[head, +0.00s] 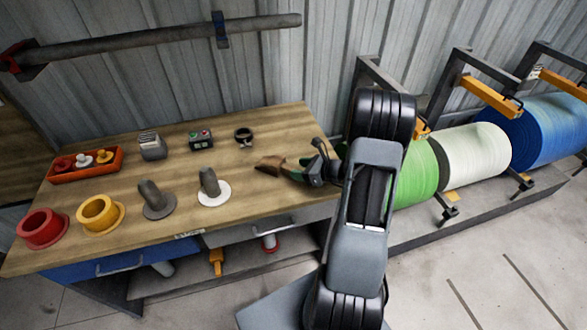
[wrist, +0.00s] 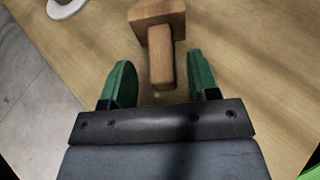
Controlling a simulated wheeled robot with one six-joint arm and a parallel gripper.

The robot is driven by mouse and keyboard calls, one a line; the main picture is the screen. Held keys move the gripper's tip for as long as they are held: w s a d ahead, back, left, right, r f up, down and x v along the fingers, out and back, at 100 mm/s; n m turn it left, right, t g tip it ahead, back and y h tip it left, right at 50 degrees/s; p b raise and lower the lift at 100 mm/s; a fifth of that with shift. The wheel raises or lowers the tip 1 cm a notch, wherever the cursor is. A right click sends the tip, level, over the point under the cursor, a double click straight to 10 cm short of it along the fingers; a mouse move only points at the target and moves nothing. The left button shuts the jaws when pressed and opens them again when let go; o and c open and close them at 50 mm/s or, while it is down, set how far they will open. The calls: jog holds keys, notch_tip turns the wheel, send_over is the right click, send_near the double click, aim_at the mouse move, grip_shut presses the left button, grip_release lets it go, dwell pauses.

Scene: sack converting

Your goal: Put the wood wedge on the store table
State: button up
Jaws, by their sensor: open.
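The wood wedge (wrist: 157,28) lies on a wooden-topped table (wrist: 255,60) in the wrist view. It has a broad block at the far end and a narrow part pointing toward my gripper. My gripper (wrist: 161,80) is open, with one green finger on each side of the narrow part and a gap on both sides. In the head view the wood wedge (head: 270,165) is near the right end of the table (head: 130,195), just left of my gripper (head: 296,171). I cannot tell whether this table is the store table.
Two grey-handled pieces (head: 210,187), a yellow ring (head: 99,213), a red ring (head: 42,228), an orange tray (head: 88,167) and small devices (head: 200,140) stand left of the wedge. Large rolls (head: 478,152) stand at the right. The tabletop around the wedge is clear.

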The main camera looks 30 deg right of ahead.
jog(key=v, duration=0.8)
jog(key=shift+a, duration=0.1)
jog(key=s+a+r+n+g, duration=0.2)
jog(key=a+r+n+g, duration=0.15)
jog(key=a+n, duration=0.45)
jog(key=s+a+r+n+g, duration=0.3)
jog(key=a+n+g, duration=0.2)
jog(key=a+n, duration=0.2)
jog(key=s+a+r+n+h, duration=0.4)
jog(key=s+r+n+h, duration=0.2)
jog(key=n, duration=0.8)
jog(key=shift+r+t+h, duration=0.2)
jog(key=shift+t+h, duration=0.25)
jog(key=shift+h, duration=0.25)
jog(key=shift+a, duration=0.15)
jog(key=shift+r, duration=0.35)
